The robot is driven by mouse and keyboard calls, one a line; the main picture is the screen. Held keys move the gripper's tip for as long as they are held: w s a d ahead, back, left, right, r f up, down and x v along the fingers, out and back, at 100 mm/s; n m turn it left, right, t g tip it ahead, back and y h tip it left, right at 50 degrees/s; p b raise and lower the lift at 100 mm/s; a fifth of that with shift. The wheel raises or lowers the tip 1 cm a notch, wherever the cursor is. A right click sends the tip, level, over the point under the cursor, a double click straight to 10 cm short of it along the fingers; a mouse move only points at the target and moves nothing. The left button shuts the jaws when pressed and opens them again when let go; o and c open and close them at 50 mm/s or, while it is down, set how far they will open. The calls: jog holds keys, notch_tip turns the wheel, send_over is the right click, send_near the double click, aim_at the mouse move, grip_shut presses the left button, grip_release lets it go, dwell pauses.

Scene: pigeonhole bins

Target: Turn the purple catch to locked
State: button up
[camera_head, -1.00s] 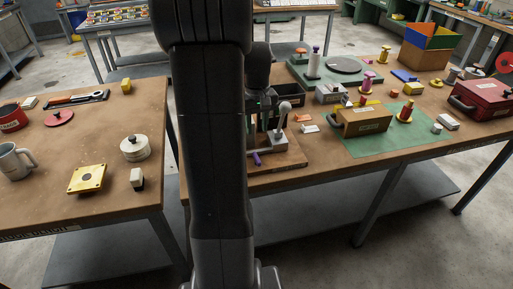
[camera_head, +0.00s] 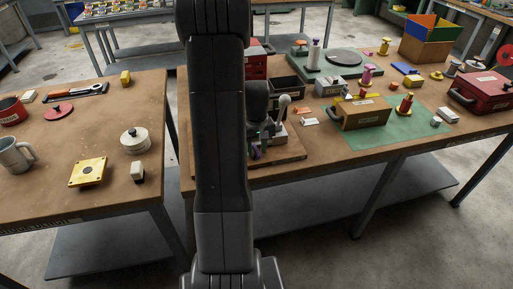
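The purple catch (camera_head: 254,151) is a small purple piece at the front of a brown wooden board (camera_head: 290,151) on the right-hand bench. It is only partly visible, beside my dark arm. My gripper (camera_head: 257,140) is low over the board, at or just above the catch; I cannot tell whether it touches. Its fingers are small and dark here, and I cannot tell whether they are open or shut. A grey lever with a round knob (camera_head: 284,100) stands upright on the board, just right of my gripper. The left part of the board is hidden behind my arm.
An open dark bin (camera_head: 287,88) stands behind the board. A tan box with a handle (camera_head: 362,114) sits on a green mat (camera_head: 400,133) to the right. A red case (camera_head: 482,92) is at the far right. The left bench holds a mug (camera_head: 15,154) and a yellow plate (camera_head: 88,172).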

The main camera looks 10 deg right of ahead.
jog(key=shift+c, duration=0.4)
grip_shut()
jog(key=shift+m, duration=0.3)
jog(key=m+b, duration=0.1)
jog(key=m, duration=0.2)
jog(key=shift+m, duration=0.4)
jog(key=m+b, duration=0.1)
jog(key=m, duration=0.4)
jog(key=m+b, duration=0.1)
jog(key=m, duration=0.4)
jog(key=shift+m, duration=2.2)
